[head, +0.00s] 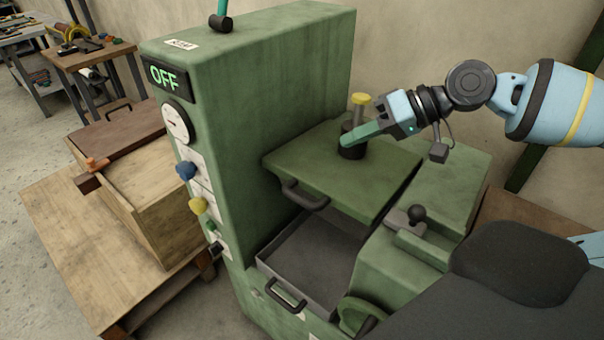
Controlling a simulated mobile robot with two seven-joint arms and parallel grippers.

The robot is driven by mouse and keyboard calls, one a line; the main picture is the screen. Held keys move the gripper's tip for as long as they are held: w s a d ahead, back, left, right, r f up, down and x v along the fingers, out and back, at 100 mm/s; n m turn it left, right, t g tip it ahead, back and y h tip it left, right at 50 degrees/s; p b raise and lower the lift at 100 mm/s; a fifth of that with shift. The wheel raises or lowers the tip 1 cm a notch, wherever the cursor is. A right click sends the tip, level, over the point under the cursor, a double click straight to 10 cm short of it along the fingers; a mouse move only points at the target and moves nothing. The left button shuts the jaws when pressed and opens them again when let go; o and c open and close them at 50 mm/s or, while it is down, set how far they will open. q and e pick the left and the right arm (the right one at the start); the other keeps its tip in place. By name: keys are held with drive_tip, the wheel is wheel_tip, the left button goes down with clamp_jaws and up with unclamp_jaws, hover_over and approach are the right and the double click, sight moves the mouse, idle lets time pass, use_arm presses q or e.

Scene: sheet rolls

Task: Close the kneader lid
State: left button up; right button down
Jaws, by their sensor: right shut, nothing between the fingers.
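The green kneader lid (335,173) is a flat plate with a dark handle (305,195) on its front edge. It lies about level beside the tall green cabinet (265,75). A black cylinder with a yellow top (359,99) stands on the lid. My right gripper (350,140) comes in from the right with its green fingers shut and empty, in front of the black cylinder. I cannot tell whether they touch it. An open grey tray (325,250) shows below the lid's front edge. My left gripper is out of view.
The cabinet carries an OFF display (164,77), a gauge (176,123), a blue knob (185,170) and a yellow knob (198,205). A black-knobbed lever (416,215) stands right of the lid. A wooden crate (155,200) sits on a low platform at left.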

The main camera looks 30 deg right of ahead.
hover_over(311, 179)
wheel_tip(311, 179, down, 5)
drive_tip(key=shift+r, duration=0.15)
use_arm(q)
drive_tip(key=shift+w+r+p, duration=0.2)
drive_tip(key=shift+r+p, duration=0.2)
use_arm(e)
drive_tip(key=shift+s+a+f, duration=0.15)
drive_tip(key=shift+a+f, duration=0.5)
drive_tip(key=shift+f, duration=0.25)
drive_tip(key=shift+s+a+f, duration=0.15)
drive_tip(key=shift+a+f, duration=0.5)
drive_tip(key=shift+f, duration=0.25)
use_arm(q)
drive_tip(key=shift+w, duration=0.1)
use_arm(e)
drive_tip(key=shift+f, duration=0.1)
